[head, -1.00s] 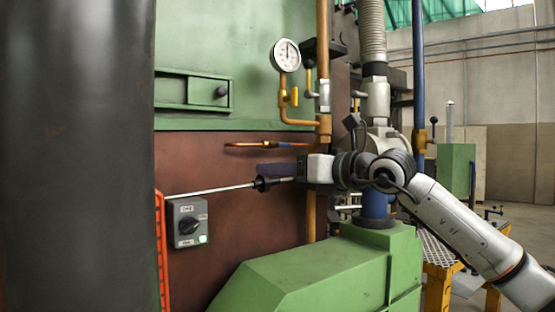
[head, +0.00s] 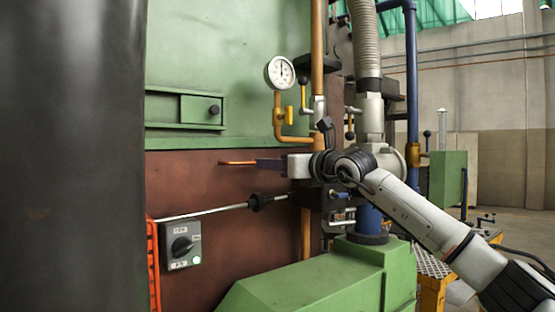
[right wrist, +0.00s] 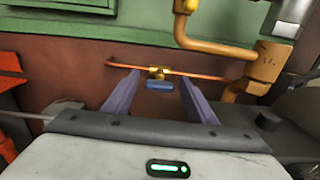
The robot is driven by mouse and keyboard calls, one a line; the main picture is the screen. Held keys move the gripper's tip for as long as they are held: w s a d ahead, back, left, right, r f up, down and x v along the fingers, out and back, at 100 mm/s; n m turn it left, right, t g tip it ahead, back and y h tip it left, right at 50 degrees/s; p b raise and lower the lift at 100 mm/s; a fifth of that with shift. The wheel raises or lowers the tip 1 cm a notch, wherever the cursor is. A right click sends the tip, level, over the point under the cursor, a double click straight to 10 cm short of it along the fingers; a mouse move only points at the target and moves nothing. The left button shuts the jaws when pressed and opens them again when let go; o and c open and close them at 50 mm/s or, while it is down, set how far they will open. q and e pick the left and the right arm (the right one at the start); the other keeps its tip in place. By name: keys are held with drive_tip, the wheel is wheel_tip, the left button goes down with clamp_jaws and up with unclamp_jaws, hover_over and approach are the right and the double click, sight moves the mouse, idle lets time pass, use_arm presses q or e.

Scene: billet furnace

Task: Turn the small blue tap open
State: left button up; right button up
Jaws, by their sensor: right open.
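The small blue tap (right wrist: 159,85) shows in the right wrist view. Its blue handle hangs just below a brass body on a thin copper pipe (right wrist: 208,76). My right gripper (right wrist: 158,90) is open, with one finger on each side of the tap as seen there. Whether the fingertips reach as far as the handle is hard to tell. In the head view my right gripper (head: 268,164) is level with the copper pipe (head: 236,162) and hides the tap. My left gripper is not in view.
A rod with a black grip (head: 262,201) runs just below my gripper. A switch box (head: 180,244) is at lower left. A gauge (head: 280,73) and its orange pipe (head: 279,120) are above. A green housing (head: 315,285) stands below, and a dark column fills the left.

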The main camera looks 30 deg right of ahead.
drive_tip(key=shift+w, duration=0.1)
drive_tip(key=c, duration=1.1)
